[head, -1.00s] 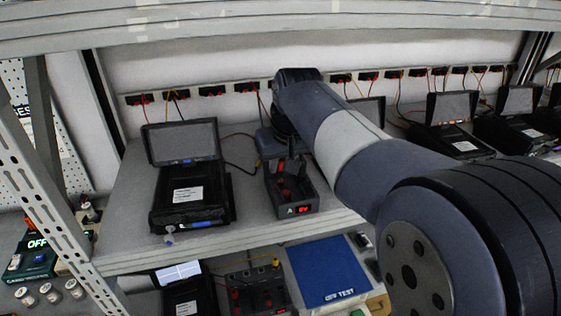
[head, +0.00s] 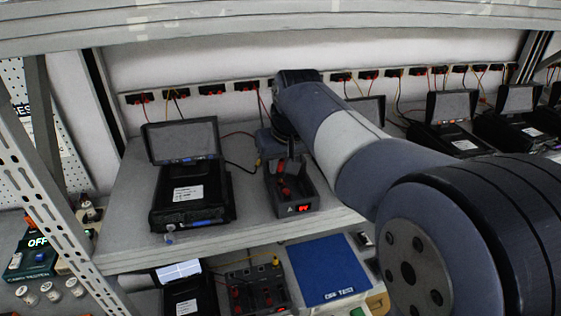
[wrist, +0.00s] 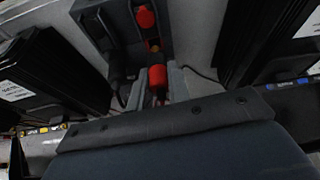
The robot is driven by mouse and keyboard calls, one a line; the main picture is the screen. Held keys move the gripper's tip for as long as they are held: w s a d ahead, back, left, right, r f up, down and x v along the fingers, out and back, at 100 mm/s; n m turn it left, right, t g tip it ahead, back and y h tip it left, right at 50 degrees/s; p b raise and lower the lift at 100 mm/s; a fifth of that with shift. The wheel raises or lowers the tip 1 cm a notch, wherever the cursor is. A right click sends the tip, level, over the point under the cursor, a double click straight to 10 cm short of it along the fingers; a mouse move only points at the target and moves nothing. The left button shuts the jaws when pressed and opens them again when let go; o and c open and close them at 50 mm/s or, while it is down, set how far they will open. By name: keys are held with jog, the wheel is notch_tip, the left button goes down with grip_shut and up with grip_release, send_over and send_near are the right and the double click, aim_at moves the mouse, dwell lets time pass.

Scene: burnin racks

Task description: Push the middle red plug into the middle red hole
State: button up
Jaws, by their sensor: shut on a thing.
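A dark box with a red lit display and the letter A (head: 306,207) stands on the shelf, with red parts in its open top. In the wrist view my gripper (wrist: 156,90) is shut on a red plug (wrist: 158,76), with a grey finger on either side of it. Beyond the plug, a red terminal or plug (wrist: 145,18) shows on the box (wrist: 162,12), with a small orange-brown spot between them. I cannot tell whether the held plug touches a hole. In the head view my arm hides much of the area behind the box.
A black tester with a raised screen (head: 183,142) stands left of the box. More testers (head: 445,137) stand to the right. Sockets with red and yellow wires (head: 246,87) line the back wall.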

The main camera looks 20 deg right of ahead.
jog(key=shift+f+b, duration=0.7)
jog(key=shift+f, duration=0.55)
dwell(1.2)
jog(key=o, duration=1.3)
jog(key=shift+r, duration=0.1)
jog(key=shift+r+p, duration=2.45)
jog(key=shift+r, duration=0.25)
jog(key=shift+s, duration=0.1)
